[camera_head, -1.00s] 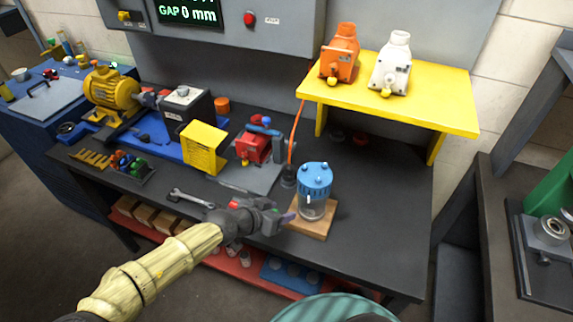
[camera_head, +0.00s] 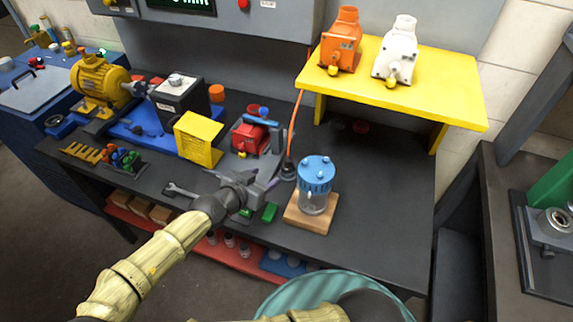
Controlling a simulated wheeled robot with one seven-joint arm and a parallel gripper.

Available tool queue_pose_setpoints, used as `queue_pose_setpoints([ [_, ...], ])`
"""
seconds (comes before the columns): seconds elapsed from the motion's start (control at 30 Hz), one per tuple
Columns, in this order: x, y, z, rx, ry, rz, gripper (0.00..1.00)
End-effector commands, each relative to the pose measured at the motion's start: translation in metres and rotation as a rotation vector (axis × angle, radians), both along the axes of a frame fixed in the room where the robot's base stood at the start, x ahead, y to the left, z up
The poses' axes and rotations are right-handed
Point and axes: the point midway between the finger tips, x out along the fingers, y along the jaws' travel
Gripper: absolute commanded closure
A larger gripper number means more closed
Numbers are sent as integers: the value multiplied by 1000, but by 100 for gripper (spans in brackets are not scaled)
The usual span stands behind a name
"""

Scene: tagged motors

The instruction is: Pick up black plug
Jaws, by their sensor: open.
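The black plug (camera_head: 288,171) stands on the dark bench top at the lower end of an orange cord (camera_head: 294,122). It is just left of the blue-lidded clear jar (camera_head: 316,184). My gripper (camera_head: 265,181) is over the bench, to the left of the plug and close to it in the picture. It is open, with no object seen between its fingers. I cannot tell its exact height or whether a finger touches the plug.
The jar stands on a wooden board (camera_head: 311,219) to the right. A red vise (camera_head: 247,137) is behind my gripper, and a green block (camera_head: 269,212) lies in front. A yellow shelf (camera_head: 440,88) holds orange and white units. The bench's right part is clear.

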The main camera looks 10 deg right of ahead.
Motion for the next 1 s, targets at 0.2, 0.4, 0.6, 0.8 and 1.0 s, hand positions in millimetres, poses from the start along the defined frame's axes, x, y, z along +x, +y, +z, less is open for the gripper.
queue_pose_setpoints([
  [0.2, 18, -18, -12, 3, 1, -3, 48],
  [0.4, 32, -30, -22, 2, 1, 4, 48],
  [0.6, 47, -45, -32, 2, 1, 4, 48],
  [0.8, 59, -56, -40, 1, 0, 6, 48],
  [1.0, 60, -58, -41, 1, 0, 3, 48],
])
